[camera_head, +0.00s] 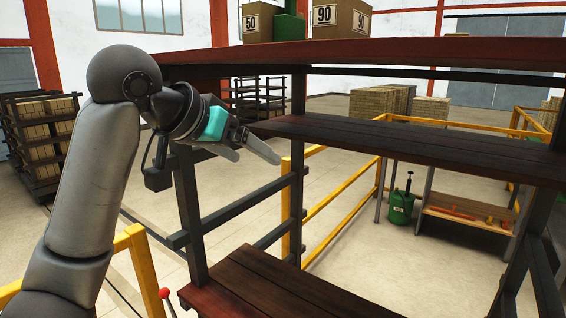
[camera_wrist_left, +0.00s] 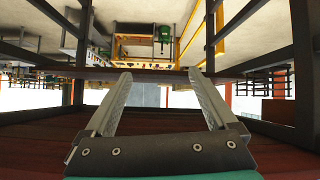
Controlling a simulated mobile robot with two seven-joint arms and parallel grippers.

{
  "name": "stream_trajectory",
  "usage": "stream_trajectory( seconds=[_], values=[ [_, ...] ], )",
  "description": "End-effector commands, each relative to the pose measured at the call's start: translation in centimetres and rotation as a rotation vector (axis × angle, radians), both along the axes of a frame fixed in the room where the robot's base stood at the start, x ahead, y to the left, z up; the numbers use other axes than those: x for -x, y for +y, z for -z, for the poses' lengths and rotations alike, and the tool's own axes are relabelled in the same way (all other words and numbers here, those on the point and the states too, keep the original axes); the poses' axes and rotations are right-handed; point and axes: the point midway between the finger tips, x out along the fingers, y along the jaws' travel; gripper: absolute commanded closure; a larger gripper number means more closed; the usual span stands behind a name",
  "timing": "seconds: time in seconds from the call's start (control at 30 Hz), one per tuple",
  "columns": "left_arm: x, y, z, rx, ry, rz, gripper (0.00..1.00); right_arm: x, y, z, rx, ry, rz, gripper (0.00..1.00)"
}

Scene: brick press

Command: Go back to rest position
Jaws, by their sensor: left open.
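My left gripper (camera_head: 252,147) is in the head view, with its arm coming in from the left. It sits at the left end of the middle shelf (camera_head: 420,143) of a dark wooden rack, at about that shelf's height. In the left wrist view its two fingers (camera_wrist_left: 160,85) are spread apart with nothing between them, so it is open and empty. That view looks upside down, with the rack boards around the fingers. My right gripper is not in either view.
Rack posts (camera_head: 189,215) and rails stand close to my left arm. The top shelf (camera_head: 400,52) holds boxes (camera_head: 341,18). A lower shelf (camera_head: 275,285) is bare where it shows. A yellow railing (camera_head: 335,195) runs behind the rack, with a green can (camera_head: 400,207) on the floor beyond.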

Motion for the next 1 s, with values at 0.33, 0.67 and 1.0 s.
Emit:
stream_trajectory(
  seconds=[0.33, 0.67, 1.0],
  values=[
    [1.8, 0.9, 15.1, -0.024, 0.132, -0.066, 0.09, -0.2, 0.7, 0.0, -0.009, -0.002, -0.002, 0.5],
    [7.7, 2.9, 27.2, -0.078, 0.256, -0.148, 0.09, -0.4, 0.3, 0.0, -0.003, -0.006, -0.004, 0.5],
    [17.3, 6.0, 36.6, -0.177, 0.397, -0.238, 0.09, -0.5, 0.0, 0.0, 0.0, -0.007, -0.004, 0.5]
  ],
)
